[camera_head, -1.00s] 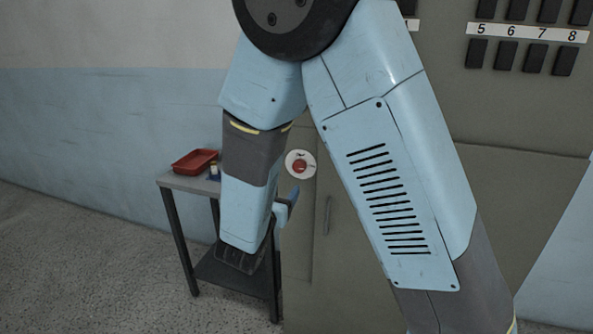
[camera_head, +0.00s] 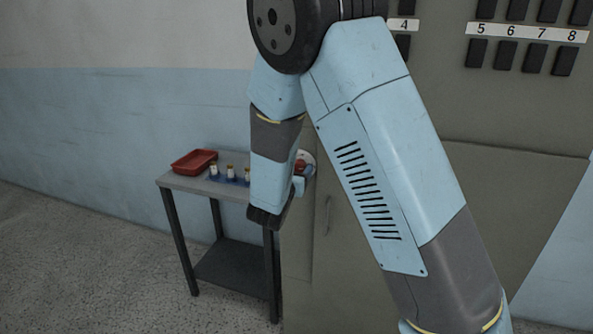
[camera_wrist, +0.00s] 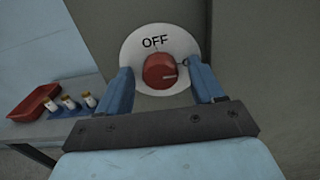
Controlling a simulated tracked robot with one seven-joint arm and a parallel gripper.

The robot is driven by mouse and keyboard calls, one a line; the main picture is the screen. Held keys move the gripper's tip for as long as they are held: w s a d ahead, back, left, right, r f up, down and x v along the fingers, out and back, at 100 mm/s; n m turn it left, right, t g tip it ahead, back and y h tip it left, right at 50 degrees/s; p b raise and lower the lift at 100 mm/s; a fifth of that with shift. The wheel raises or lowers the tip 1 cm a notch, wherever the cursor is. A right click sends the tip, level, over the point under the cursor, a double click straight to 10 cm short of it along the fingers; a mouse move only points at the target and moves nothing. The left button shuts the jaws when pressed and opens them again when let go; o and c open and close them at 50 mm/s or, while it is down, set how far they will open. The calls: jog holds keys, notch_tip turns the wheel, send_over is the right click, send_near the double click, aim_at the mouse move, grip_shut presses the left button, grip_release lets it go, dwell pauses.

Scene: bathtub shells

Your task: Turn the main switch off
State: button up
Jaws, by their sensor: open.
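The main switch is a red round knob (camera_wrist: 160,72) on a white round plate (camera_wrist: 134,47) marked OFF at the top. A pale line on the knob points to the right, away from the OFF mark. My gripper (camera_wrist: 160,82) is open, with one blue finger on each side of the knob. The fingers look apart from the knob; I cannot tell how deep they reach along it. In the head view, my forearm and gripper cover most of the switch; part of the white plate (camera_head: 309,158) shows behind them.
The plate sits on a grey-green cabinet (camera_head: 500,185) with a handle and numbered black switches (camera_head: 534,58) above. At left stands a small table (camera_head: 190,181) with a red tray (camera_head: 194,161) and several small bottles (camera_head: 230,172). Floor at left is clear.

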jog(key=shift+c, duration=0.4)
jog(key=c, duration=1)
